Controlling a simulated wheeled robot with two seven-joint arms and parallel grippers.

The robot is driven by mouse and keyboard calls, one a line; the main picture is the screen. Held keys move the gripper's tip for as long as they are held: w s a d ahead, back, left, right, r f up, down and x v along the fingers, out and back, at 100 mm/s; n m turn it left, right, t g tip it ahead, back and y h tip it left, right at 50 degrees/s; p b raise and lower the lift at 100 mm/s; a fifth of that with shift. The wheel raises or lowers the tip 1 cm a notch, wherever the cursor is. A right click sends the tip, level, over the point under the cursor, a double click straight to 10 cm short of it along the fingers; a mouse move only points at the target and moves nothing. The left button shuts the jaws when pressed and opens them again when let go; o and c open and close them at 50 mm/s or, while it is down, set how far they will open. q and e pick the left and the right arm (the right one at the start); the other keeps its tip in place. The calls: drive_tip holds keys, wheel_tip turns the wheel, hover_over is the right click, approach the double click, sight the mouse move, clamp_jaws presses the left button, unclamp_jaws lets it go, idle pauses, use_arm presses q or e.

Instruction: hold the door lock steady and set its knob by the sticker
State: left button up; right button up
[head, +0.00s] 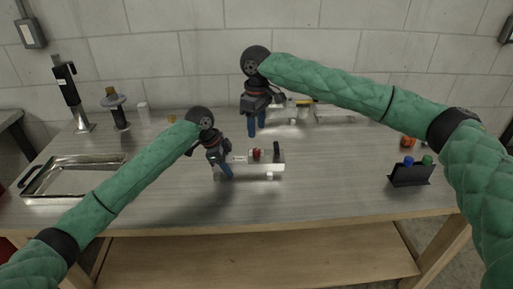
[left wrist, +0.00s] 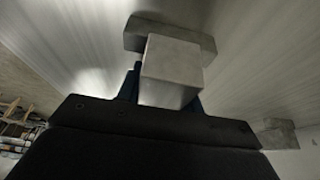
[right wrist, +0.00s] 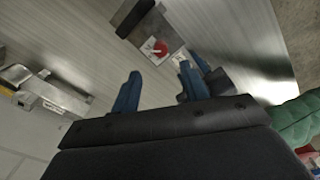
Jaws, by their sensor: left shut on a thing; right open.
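The door lock (head: 268,167) is a pale metal body on the table's middle, with a red knob (head: 257,154) and a dark upright part (head: 276,149) on top. A small white sticker (head: 240,158) lies left of the knob; its marking is too small to read. My left gripper (head: 227,172) is shut on the lock's left end; the left wrist view shows the grey metal block (left wrist: 170,68) between the fingers. My right gripper (head: 257,127) is open and empty, behind and above the lock. In the right wrist view, the red knob (right wrist: 160,48) and sticker (right wrist: 179,58) show beyond the fingers (right wrist: 160,90).
A metal tray (head: 70,190) is at the left. A dark stand (head: 410,176) with blue and green pieces is at the right. Metal hardware (head: 335,115) lies along the back, and a black spool-like stand (head: 119,112) is back left. The front table strip is clear.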

sight(257, 149)
wheel_tip(257, 149, down, 9)
drive_tip(key=shift+r, duration=0.15)
idle(0.4)
clamp_jaws()
